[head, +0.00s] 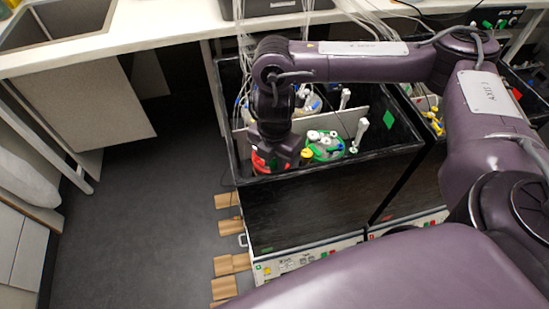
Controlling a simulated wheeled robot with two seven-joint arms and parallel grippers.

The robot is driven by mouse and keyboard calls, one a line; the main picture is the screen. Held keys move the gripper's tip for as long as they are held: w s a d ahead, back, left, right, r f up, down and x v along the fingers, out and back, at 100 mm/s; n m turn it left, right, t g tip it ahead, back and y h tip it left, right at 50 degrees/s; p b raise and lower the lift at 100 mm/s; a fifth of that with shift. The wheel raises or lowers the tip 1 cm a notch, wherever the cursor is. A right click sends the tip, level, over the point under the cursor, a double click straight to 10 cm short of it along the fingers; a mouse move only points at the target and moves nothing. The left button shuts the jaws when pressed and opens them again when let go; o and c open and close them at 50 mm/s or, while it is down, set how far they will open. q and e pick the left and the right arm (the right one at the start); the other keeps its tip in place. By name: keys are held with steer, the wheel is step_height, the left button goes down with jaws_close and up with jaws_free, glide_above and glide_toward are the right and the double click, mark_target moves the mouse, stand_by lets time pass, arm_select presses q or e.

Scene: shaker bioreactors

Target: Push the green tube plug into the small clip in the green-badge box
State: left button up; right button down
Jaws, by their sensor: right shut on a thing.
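My right gripper (284,160) reaches down into the front left of this box, beside a red-ringed vessel (259,165) and left of a green-ringed vessel (324,146). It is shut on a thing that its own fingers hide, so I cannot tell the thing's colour. I cannot make out the green tube plug or the small clip. Two white upright pieces (360,131) stand in the box's right part. My left gripper is out of view.
A pale partition (349,121) crosses the box, and tubes rise from its back. A second black box with yellow-topped parts (437,122) stands to the right. A white counter (160,32) runs behind. Wooden blocks (230,264) line the box's base; the grey floor (140,215) is clear.

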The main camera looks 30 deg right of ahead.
steer(key=shift+f, duration=0.1)
steer(key=c, duration=1.1)
jaws_free()
steer(key=shift+c, duration=0.2)
step_height(320, 180, up, 8)
steer(key=shift+w+f+p, duration=0.1)
steer(key=shift+p, duration=1.1)
steer(key=shift+a, duration=0.1)
